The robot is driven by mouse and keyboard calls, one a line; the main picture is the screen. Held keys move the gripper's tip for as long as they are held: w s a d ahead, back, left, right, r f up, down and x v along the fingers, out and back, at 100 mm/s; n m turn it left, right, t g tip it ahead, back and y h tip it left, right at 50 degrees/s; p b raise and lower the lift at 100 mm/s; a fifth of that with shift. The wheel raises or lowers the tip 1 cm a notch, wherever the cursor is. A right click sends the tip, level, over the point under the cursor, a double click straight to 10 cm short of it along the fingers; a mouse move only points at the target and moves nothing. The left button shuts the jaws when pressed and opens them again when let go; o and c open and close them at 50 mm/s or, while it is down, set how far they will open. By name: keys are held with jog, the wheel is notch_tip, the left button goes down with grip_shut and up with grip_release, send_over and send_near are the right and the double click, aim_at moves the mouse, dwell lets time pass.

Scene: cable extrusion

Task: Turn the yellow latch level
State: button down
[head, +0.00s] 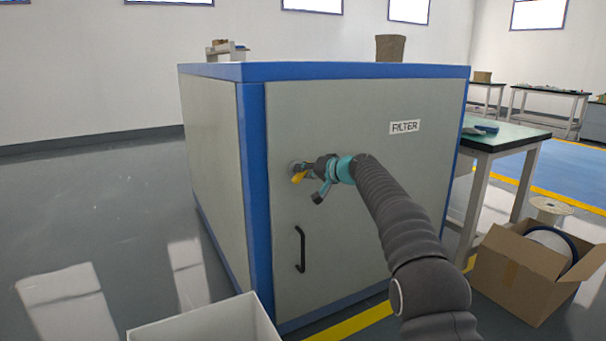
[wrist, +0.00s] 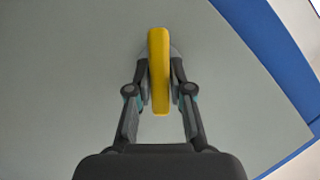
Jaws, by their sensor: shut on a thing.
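The yellow latch (head: 298,178) sits on the front of the grey cabinet, left of centre and above the black handle. In the head view it is slanted, its visible end pointing down and left. In the wrist view the yellow latch (wrist: 159,60) is a long bar between my fingertips, in line with my gripper. My gripper (wrist: 160,88) is shut on it, one finger against each side. In the head view my gripper (head: 313,172) is at the cabinet front, and it hides part of the latch and its mount.
The grey cabinet (head: 340,120) has blue edges and a FILTER label (head: 405,127). A black handle (head: 300,249) stands out below the latch. An open carton (head: 520,272) and a green-topped table (head: 500,138) are at right. A pale box (head: 205,322) is at the front. Floor at left is clear.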

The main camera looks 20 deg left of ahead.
jog(key=m, duration=0.1)
jog(key=m+y+b, duration=0.1)
jog(key=m, duration=0.1)
jog(key=shift+w+d+f+m+g+y, duration=0.1)
jog(key=shift+f+m+g+y, duration=0.2)
jog(key=shift+g+y, duration=0.1)
jog(key=shift+m+y+b, duration=0.8)
jog(key=shift+m+b, duration=0.25)
jog(key=shift+m, duration=0.65)
jog(key=c, duration=1.1)
grip_release()
jog(key=shift+d, duration=0.1)
jog(key=v, duration=1.1)
jog(key=shift+s+d, duration=0.2)
jog(key=shift+d, duration=0.15)
